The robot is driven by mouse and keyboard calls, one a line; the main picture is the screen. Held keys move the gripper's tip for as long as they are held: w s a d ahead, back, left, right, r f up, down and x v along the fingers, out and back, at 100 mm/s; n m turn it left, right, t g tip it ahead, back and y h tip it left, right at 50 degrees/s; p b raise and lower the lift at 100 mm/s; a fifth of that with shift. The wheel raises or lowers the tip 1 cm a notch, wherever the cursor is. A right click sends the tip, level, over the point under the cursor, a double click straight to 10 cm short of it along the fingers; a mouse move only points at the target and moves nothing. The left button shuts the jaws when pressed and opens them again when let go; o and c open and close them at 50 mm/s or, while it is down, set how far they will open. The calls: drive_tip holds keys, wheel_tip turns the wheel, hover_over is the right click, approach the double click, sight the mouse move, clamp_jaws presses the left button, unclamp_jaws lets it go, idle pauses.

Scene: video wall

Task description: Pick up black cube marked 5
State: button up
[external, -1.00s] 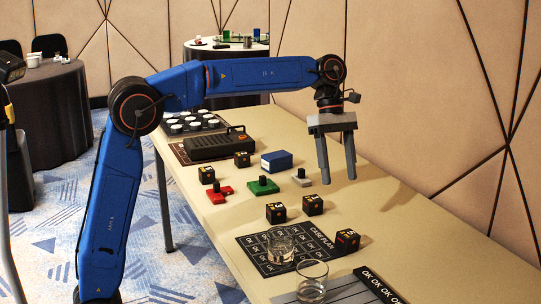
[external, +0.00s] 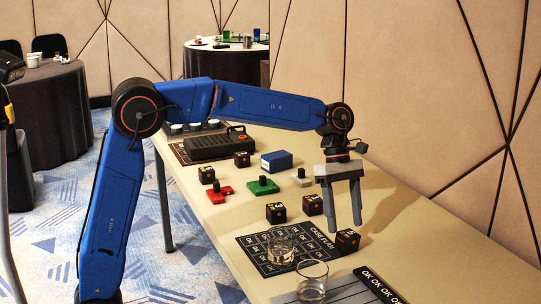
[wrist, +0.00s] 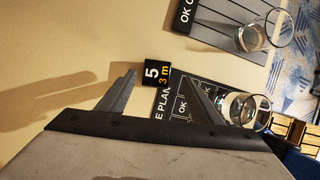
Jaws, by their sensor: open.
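The black cube marked 5 (wrist: 156,73) shows its white "5" and yellow "3 m" in the wrist view. It sits on the table beside the corner of the case plan mat. In the external view the cube (external: 347,241) is at the fingertips and partly hidden by them. My gripper (external: 345,229) is open and empty, pointing down over it. In the wrist view the fingers (wrist: 158,80) spread to either side of the cube, which lies between and just beyond their tips. I cannot tell whether the tips have reached its height.
A clear glass (external: 281,246) stands on the case plan mat (external: 256,259), with another glass (external: 312,281) nearer. Two black cubes, one here (external: 276,212) and one here (external: 312,205), stand left of the gripper. Red, green and grey knobbed blocks lie farther back. The table's right side is clear.

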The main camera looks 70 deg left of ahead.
sight(349, 233)
drive_tip(key=x, duration=0.5)
drive_tip(key=shift+w, duration=0.35)
drive_tip(key=c, duration=1.2)
drive_tip(key=shift+o, duration=0.2)
drive_tip(key=shift+r, duration=0.1)
